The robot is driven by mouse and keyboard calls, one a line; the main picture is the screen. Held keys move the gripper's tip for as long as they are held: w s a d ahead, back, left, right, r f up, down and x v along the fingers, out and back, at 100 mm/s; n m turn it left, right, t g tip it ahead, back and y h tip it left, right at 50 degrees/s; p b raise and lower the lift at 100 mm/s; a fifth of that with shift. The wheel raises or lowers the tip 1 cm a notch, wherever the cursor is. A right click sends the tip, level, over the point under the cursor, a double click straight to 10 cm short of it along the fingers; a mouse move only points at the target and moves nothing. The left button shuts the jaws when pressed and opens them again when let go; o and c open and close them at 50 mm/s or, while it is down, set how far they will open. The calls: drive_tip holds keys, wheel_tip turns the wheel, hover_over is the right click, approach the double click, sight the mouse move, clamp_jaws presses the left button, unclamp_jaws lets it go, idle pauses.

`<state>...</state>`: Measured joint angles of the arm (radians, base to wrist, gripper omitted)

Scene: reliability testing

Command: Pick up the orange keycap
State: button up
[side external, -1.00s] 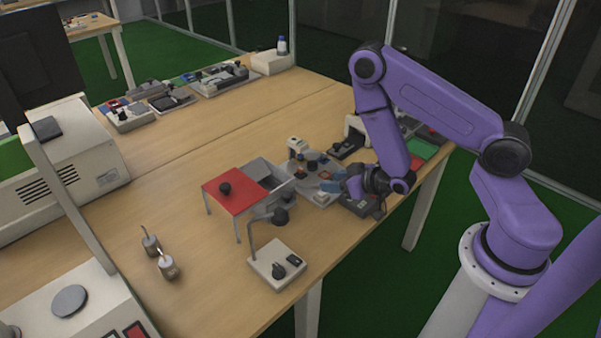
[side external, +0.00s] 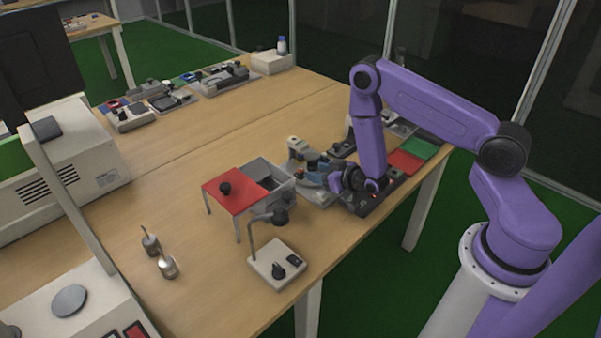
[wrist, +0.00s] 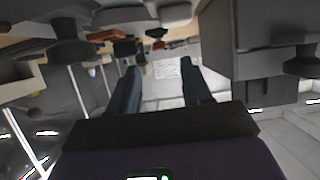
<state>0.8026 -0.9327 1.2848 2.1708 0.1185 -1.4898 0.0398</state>
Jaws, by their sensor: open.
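My gripper (side external: 335,181) hangs low over the grey equipment at the table's right edge in the side external view. In the wrist view, its two dark fingers (wrist: 160,68) are spread apart with nothing between them. A small orange-brown piece (wrist: 107,34) shows beyond the fingers, up and left of the left fingertip. It may be the orange keycap, but it is too small to be sure. I cannot make out an orange keycap in the side external view, where my gripper covers part of the equipment.
A lamp-like stand (side external: 279,262) is nearer the camera. Red and green pads (side external: 412,155) lie to the right.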

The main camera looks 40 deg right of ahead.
sight(302, 170)
drive_tip(key=shift+x, duration=3.7)
drive_tip(key=shift+s, duration=0.1)
clamp_jaws()
